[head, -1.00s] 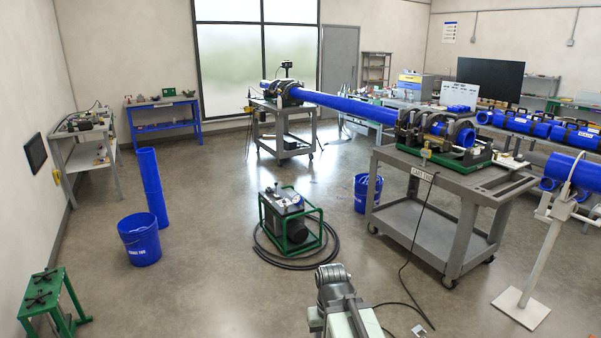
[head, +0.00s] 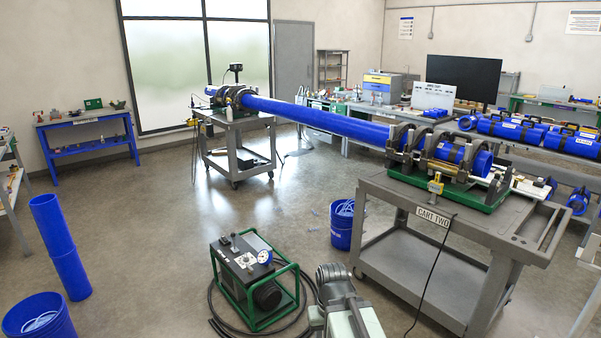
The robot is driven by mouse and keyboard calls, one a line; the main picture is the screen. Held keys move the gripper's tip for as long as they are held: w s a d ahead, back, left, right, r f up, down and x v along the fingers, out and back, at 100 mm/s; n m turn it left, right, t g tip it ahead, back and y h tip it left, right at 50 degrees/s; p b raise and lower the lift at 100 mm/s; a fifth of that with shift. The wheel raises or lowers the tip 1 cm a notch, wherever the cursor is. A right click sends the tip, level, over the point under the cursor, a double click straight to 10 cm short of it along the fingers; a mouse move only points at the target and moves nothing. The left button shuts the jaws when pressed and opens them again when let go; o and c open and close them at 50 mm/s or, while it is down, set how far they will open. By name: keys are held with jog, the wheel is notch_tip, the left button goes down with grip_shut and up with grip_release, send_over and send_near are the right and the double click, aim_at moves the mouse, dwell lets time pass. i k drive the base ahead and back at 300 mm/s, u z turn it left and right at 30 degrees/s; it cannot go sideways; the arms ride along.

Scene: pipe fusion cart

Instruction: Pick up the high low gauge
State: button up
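I cannot make out the high low gauge for certain; small items on the benches and carts are too small to tell apart. The nearer cart (head: 405,262), labelled CART TWO, stands at the right with a green-based clamp machine (head: 447,190) gripping a long blue pipe (head: 320,121). A small yellow device hangs at the machine's front. Part of my arm shows at the bottom middle, but no gripper fingers are visible.
A green-framed pump (head: 255,283) with coiled black hose lies on the floor close ahead, left of my arm. A blue bucket (head: 341,228) stands beside the nearer cart. A farther cart (head: 236,160) and a blue bench (head: 88,140) stand beyond open floor.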

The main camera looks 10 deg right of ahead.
aim_at(436, 187)
jog(key=z, duration=0.1)
jog(key=i, duration=2.25)
jog(key=z, duration=0.05)
